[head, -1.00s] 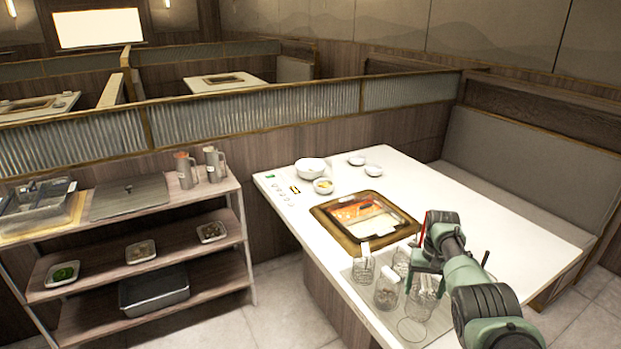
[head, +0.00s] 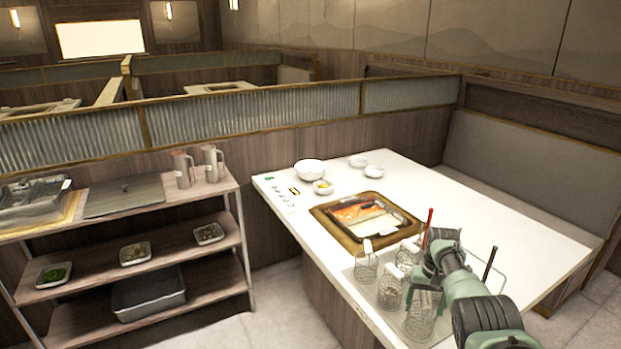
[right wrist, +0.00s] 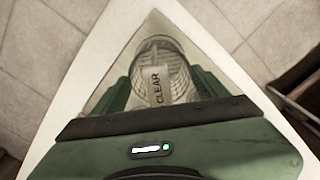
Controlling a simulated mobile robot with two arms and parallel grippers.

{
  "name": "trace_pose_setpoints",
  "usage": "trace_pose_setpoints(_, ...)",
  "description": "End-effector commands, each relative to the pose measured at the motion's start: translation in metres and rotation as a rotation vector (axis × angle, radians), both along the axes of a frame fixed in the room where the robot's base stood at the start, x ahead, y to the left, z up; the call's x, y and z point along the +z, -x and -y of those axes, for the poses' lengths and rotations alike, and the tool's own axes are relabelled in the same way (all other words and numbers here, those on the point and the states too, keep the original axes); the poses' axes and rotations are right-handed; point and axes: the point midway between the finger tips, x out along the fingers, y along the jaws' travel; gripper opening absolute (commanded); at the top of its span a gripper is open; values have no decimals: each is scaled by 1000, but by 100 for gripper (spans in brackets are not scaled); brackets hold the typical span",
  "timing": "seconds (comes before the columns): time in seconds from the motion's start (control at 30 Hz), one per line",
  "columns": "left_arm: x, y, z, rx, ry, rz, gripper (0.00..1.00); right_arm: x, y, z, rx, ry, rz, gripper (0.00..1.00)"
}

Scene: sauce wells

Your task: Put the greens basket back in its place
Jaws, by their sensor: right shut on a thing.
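A wire-mesh basket (head: 421,318) stands at the near corner of the clear tray (head: 447,322) on the white table. In the right wrist view this basket (right wrist: 168,62) bears a tag reading "CLEAR" and lies between the two green fingers. My right gripper (right wrist: 160,92) is shut on it. In the head view my right gripper (head: 430,280) is above the basket and partly covers it. No label saying greens is readable. Whether the basket's bottom touches the tray cannot be told. My left gripper is not in view.
Other wire baskets, such as one at the left (head: 366,268) and one in front (head: 391,292), stand close by. A red rod (head: 429,228) and a dark rod (head: 490,263) rise near my arm. A framed hot-pot well (head: 340,236) lies beyond. The table's right side is clear.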

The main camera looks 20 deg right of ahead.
Motion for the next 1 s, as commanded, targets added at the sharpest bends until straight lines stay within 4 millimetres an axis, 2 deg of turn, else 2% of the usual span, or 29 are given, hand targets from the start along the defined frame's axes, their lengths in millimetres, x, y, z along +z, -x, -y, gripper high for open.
trace_pose_setpoints(1.0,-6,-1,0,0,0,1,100,-7,0,0,0,0,0,26)
